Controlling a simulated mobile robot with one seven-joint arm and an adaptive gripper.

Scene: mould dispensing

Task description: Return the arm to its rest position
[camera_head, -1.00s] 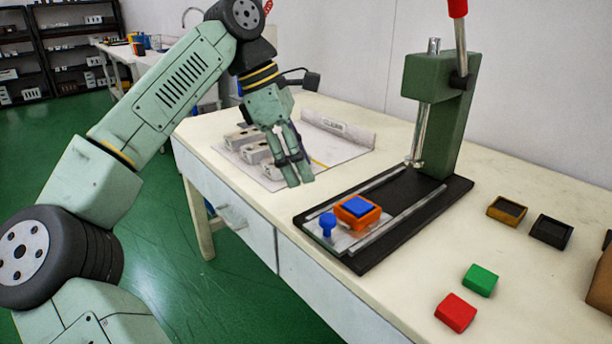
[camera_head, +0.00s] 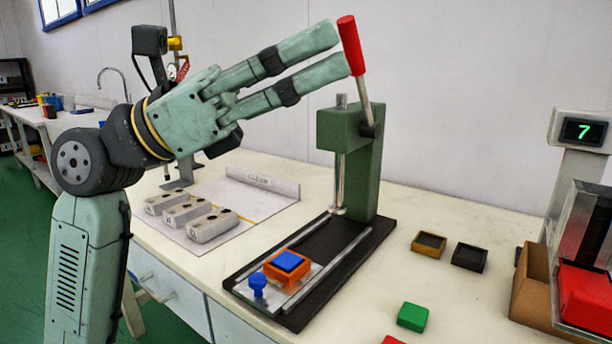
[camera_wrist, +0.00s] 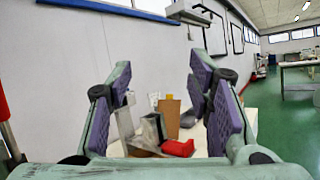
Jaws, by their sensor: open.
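My gripper (camera_head: 335,51) is raised above the bench in the head view, fingers pointing right. It is open with nothing between its fingers, and in the wrist view the purple finger pads (camera_wrist: 162,95) stand apart. The fingertips appear next to the red handle (camera_head: 350,45) of the green press (camera_head: 362,165); I cannot tell the gap in depth. My forearm rises at the left of the head view.
An orange mould with a blue block (camera_head: 288,261) sits on the press's black base (camera_head: 300,318). Several grey blocks (camera_head: 185,213) lie on a sheet to the left. A dispenser with a display reading 7 (camera_head: 583,132) stands at the right. A green block (camera_head: 412,316) lies in front.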

